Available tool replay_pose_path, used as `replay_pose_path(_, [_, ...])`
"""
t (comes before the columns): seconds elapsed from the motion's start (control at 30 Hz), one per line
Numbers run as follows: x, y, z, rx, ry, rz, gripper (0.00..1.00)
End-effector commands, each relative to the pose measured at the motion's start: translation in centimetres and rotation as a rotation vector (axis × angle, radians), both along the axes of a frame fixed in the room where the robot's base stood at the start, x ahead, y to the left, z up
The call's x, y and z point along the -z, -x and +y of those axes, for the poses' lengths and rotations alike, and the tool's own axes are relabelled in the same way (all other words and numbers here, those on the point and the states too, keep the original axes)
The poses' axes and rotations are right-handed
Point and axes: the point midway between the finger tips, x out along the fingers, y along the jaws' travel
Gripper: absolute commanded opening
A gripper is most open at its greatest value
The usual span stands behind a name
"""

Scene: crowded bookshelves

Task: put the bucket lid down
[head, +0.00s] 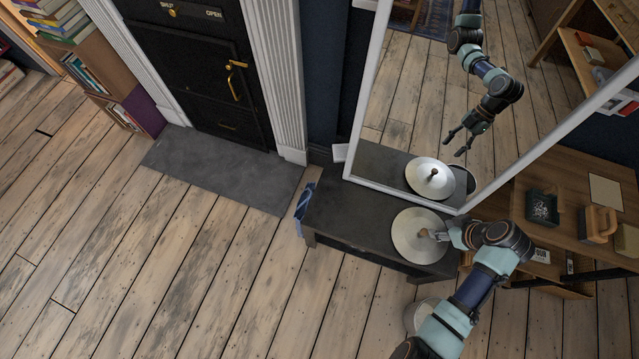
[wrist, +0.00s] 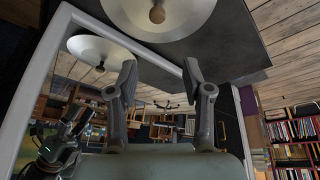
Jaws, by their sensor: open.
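The bucket lid (head: 408,247), a pale shallow disc with a brown knob (head: 424,233), lies on the dark low table. In the wrist view the lid (wrist: 190,20) is at the top, cut off by the frame, with its knob (wrist: 157,14) past the fingertips. My gripper (head: 440,237) overlaps the lid's right side in the head view. In the wrist view its two fingers (wrist: 161,72) are spread, with nothing between them. The mirror reflection shows the gripper apart from the lid and above it. A pale bucket (head: 416,318) stands on the floor, partly hidden behind my arm.
A large white-framed mirror (head: 430,95) stands behind the dark table (head: 350,212) and reflects the lid and my arm. The table's left part is bare. A wooden desk (head: 565,190) with several objects stands at right. The wooden floor at left is open.

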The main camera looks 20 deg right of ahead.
Motion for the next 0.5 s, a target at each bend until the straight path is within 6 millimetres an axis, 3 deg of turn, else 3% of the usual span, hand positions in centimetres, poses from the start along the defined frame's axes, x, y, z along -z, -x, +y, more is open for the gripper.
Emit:
replay_pose_path(0.07, [-2.6,-4.5,3.7,-0.008,0.059,-0.032,0.50])
replay_pose_path(0.13, [-6.1,-9.0,8.8,0.006,0.115,-0.096,0.50])
replay_pose_path(0.23, [-12.3,-13.4,18.2,0.038,0.155,-0.246,0.50])
replay_pose_path(0.3, [-16.7,-14.5,24.9,0.061,0.140,-0.370,0.50])
replay_pose_path(0.4, [-22.3,-13.8,32.7,0.088,0.071,-0.533,0.50])
replay_pose_path(0.5, [-26.2,-12.0,37.6,0.107,-0.013,-0.645,0.50])
